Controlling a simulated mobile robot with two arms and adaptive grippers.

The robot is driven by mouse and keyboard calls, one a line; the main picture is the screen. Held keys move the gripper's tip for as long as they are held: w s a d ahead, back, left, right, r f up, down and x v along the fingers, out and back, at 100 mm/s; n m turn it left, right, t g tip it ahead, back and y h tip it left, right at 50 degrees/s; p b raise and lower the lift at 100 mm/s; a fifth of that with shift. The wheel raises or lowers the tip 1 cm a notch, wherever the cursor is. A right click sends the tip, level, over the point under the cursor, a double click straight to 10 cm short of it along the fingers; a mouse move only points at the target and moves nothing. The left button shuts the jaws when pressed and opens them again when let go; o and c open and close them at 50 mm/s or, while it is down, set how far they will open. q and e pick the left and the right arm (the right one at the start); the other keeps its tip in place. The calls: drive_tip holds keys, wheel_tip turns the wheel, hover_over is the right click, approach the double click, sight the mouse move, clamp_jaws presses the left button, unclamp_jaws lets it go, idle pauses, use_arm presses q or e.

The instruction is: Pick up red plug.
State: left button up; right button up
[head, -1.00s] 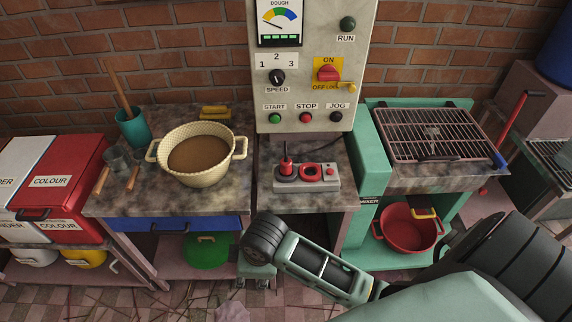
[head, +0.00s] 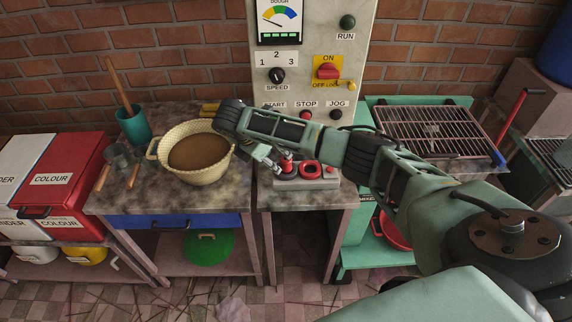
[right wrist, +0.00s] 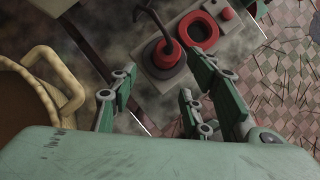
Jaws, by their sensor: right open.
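The red plug (head: 286,161) stands upright in the left socket of a grey power block (head: 311,184) on the middle stone counter. In the right wrist view the plug (right wrist: 166,48) shows with a dark cord at its top, and a red ring (right wrist: 197,32) sits beside it on the block. My right gripper (head: 268,157) is just left of the plug in the head view. In the right wrist view its fingers (right wrist: 158,88) are spread apart and empty, with the plug beyond the gap between them. I cannot tell whether a finger touches it. My left gripper is not in view.
A cream two-handled pot (head: 218,176) of brown mix stands close on the left; its rim and handle (right wrist: 60,78) lie near my left finger in the wrist view. The control panel (head: 300,88) rises behind the block. A wire rack (head: 430,134) is at the right.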

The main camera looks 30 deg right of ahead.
sight(283, 159)
drive_tip(key=d+f+p, duration=0.1)
drive_tip(key=d+f, duration=0.2)
drive_tip(key=f, duration=0.1)
drive_tip(key=shift+w+d+p, duration=0.15)
drive_tip(key=shift+d+p, duration=0.2)
drive_tip(key=shift+d, duration=0.05)
drive_tip(key=shift+w+d+f, duration=0.1)
drive_tip(key=shift+d+f, duration=0.1)
drive_tip(key=shift+f, duration=0.2)
clamp_jaws()
